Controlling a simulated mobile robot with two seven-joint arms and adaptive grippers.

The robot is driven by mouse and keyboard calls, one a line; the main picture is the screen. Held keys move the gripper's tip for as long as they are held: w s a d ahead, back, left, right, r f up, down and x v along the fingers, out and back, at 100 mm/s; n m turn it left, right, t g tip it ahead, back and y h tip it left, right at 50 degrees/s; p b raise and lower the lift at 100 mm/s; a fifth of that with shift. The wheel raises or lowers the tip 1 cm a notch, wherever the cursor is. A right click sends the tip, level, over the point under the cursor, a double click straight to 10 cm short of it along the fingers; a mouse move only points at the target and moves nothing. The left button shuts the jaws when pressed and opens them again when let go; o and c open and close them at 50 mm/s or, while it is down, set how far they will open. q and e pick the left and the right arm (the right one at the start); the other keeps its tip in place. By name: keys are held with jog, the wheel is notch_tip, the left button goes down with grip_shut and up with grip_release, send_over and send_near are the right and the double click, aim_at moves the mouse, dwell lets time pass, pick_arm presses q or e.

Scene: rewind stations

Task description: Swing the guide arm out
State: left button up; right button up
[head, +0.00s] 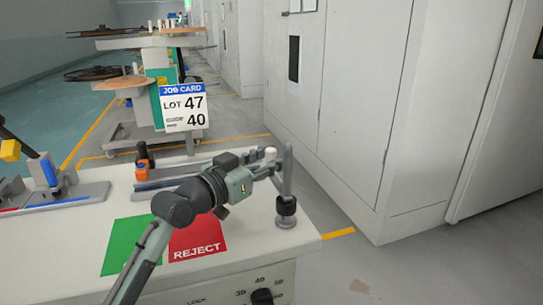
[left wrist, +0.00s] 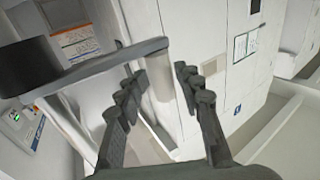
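The guide arm (head: 288,168) is a slim grey bar at the right end of the bench, by a post with a black collar (head: 286,205). In the left wrist view the bar of the guide arm (left wrist: 105,64) runs from a black cylinder at the left to a rounded end. A pale round pin (left wrist: 160,82) hangs below that end. My left gripper (head: 276,170) is beside the bar. In the left wrist view its fingers (left wrist: 161,82) are apart, one on each side of the pin, with visible gaps. My right gripper is not in view.
The white bench (head: 230,255) carries a green mat (head: 125,245), a red REJECT mat (head: 195,242) and a job card (head: 184,107) on a stand. An orange-and-black part (head: 142,160) stands behind my arm. White cabinets (head: 340,90) line the right, across a floor gap.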

pick_arm(q)
jog(key=shift+a, duration=0.15)
jog(key=shift+s+a, duration=0.25)
jog(key=shift+s, duration=0.05)
jog(key=v, duration=1.1)
jog(key=shift+s, duration=0.1)
